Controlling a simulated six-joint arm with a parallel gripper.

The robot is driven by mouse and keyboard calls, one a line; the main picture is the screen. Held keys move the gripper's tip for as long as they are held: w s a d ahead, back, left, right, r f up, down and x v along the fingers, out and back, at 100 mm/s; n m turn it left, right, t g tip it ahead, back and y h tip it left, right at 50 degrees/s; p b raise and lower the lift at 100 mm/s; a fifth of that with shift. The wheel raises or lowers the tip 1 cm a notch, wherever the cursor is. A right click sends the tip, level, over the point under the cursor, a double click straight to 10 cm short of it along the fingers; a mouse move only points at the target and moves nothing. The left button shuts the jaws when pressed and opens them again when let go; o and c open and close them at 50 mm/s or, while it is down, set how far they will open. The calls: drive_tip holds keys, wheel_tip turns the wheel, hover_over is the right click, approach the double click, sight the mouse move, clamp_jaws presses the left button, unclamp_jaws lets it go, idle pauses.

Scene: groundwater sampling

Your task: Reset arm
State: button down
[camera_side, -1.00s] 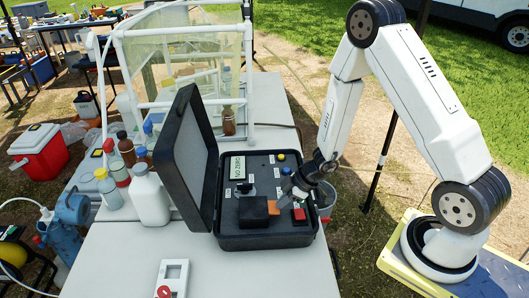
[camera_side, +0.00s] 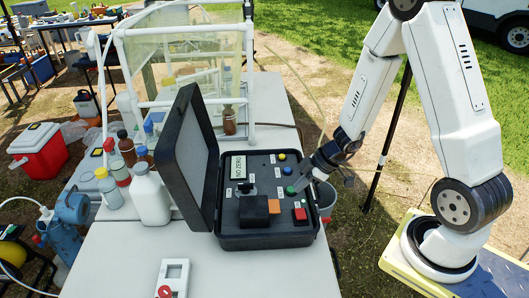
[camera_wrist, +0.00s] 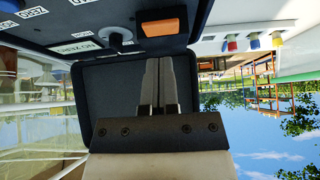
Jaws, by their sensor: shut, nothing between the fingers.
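My gripper (camera_side: 299,183) is shut and empty, with its fingertips at the right edge of the open black case, close to a green button (camera_side: 290,190). I cannot tell whether they touch it. The case's panel has a white display (camera_side: 238,167), a black knob, yellow and blue buttons (camera_side: 287,171), an orange piece (camera_side: 275,207) and a red switch (camera_side: 300,214). In the wrist view my closed fingers (camera_wrist: 160,70) point at the case, with the orange piece (camera_wrist: 160,27) and the display (camera_wrist: 82,47) beyond. The wrist picture appears upside down.
The black case lid (camera_side: 187,150) stands upright on the left. A grey bucket (camera_side: 325,193) is beside the table (camera_side: 110,255). A white device (camera_side: 174,277) lies in front.

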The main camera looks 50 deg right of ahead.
drive_tip(key=shift+s+d+r, duration=0.1)
drive_tip(key=shift+s+r, duration=0.05)
drive_tip(key=s+a+r+m+g+h, duration=0.2)
drive_tip(key=s+a+r+m+h, duration=0.2)
drive_tip(key=r+m, duration=0.4)
drive_tip(key=shift+s+a+r+m+h, duration=0.4)
drive_tip(key=shift+s+a+r, duration=0.25)
drive_tip(key=shift+s+r, duration=0.1)
idle(1.0)
